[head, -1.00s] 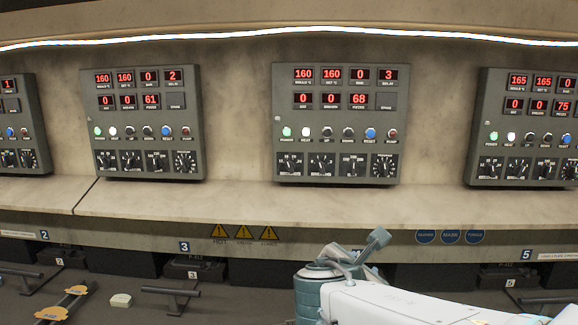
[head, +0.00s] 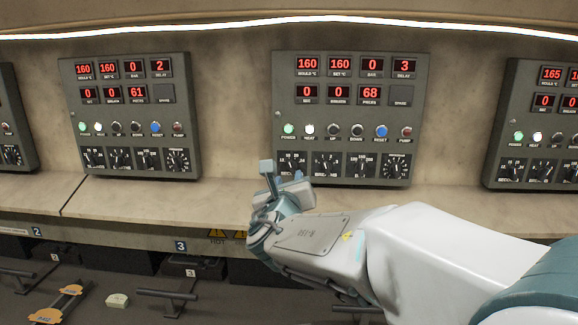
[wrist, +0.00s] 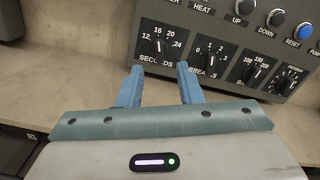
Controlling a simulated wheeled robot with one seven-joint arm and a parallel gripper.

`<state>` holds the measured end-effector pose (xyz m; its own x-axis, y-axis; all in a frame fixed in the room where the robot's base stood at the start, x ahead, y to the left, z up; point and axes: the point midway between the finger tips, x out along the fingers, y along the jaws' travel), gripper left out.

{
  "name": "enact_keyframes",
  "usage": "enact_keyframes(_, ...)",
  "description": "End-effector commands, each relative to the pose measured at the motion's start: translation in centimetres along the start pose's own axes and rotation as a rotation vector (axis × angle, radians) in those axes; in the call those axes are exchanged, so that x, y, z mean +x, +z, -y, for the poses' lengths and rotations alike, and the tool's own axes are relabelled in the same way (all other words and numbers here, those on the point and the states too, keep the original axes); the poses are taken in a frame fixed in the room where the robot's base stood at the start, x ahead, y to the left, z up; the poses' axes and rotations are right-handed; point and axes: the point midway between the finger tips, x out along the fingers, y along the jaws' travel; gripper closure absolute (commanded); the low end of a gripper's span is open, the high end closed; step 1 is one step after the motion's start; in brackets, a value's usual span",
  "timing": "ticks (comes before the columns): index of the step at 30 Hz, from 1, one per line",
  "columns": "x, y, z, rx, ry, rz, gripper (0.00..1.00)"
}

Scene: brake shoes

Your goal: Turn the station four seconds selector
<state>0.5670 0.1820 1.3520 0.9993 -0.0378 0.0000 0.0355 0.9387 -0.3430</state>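The station four panel (head: 440,110) is the grey box right of centre in the head view. Its seconds selector (wrist: 160,47) is a black dial at the panel's lower left, marked 12 to 24. In the wrist view its pointer looks roughly upward, near 16; in the head view the selector (head: 290,163) is partly covered by my gripper. My gripper (wrist: 159,70) is open and empty. Its two blue fingers are spread, with tips just below the dial in the wrist view, one toward each side. I see no contact with the knob.
The breaths selector (wrist: 211,60) sits close to the right of the seconds selector, with more dials beyond. Push buttons (head: 333,130) line up above the dials. A pale ledge (head: 130,210) runs below the panels. Similar panels stand left (head: 130,90) and right (head: 545,110).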

Motion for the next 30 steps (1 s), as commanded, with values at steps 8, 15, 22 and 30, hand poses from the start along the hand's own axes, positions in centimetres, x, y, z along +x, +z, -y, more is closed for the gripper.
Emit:
enact_keyframes(8,4.6,0.2,-0.1,-0.002,0.002,-0.001,0.67)
enact_keyframes(15,6.5,0.1,-0.1,0.0,0.003,0.0,0.67)
enact_keyframes(22,6.8,0.1,-0.2,0.001,0.004,0.001,0.67)
enact_keyframes(30,6.8,0.1,-0.2,0.001,0.004,0.001,1.0)
